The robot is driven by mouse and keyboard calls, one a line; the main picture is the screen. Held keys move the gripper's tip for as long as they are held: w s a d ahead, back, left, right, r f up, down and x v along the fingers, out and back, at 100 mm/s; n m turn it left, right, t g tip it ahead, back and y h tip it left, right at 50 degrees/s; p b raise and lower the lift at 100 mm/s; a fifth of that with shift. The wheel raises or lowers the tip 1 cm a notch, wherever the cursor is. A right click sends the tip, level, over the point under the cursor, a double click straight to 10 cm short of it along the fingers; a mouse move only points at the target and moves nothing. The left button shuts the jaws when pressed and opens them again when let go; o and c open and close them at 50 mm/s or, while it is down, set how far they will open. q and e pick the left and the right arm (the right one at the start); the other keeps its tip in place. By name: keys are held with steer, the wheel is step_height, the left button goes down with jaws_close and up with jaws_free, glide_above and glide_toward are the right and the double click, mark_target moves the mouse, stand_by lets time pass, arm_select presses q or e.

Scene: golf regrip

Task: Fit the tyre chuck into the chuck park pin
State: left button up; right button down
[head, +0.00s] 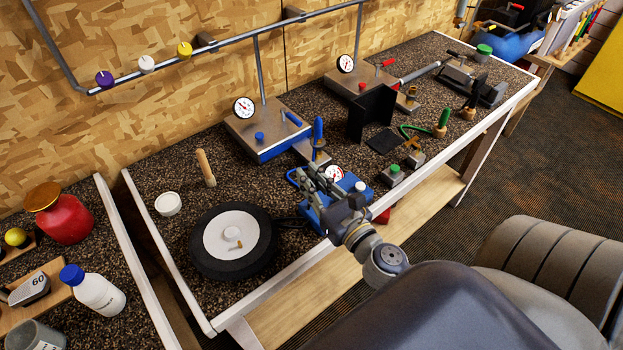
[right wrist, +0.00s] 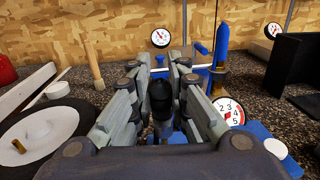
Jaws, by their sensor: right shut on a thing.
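My right gripper (head: 328,178) is at the blue gauge unit (head: 358,187) near the front edge of the bench. Its fingers are closed around a dark, round-ended piece (right wrist: 161,98), seen between them in the right wrist view; this looks like the tyre chuck. Its lower end is hidden by the gripper. A blue upright pointed piece (head: 318,131) on a brass-coloured fitting stands just behind the gripper, and to its right in the right wrist view (right wrist: 222,45). I cannot tell for sure which piece is the chuck park pin. My left gripper is not in view.
A black tyre with a white hub (head: 228,238) lies left of the gripper. A metal gauge box (head: 262,128) is at the back; a black angled stand (head: 371,112) is to the right.

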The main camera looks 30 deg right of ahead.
steer(key=shift+f, duration=0.15)
steer(key=shift+f+b, duration=0.35)
steer(key=shift+b, duration=0.15)
steer(key=shift+f+b, duration=0.8)
steer(key=c, duration=1.4)
jaws_free()
steer(key=shift+c, duration=0.2)
steer(key=shift+s+a, duration=0.1)
steer(key=shift+s, duration=3.7)
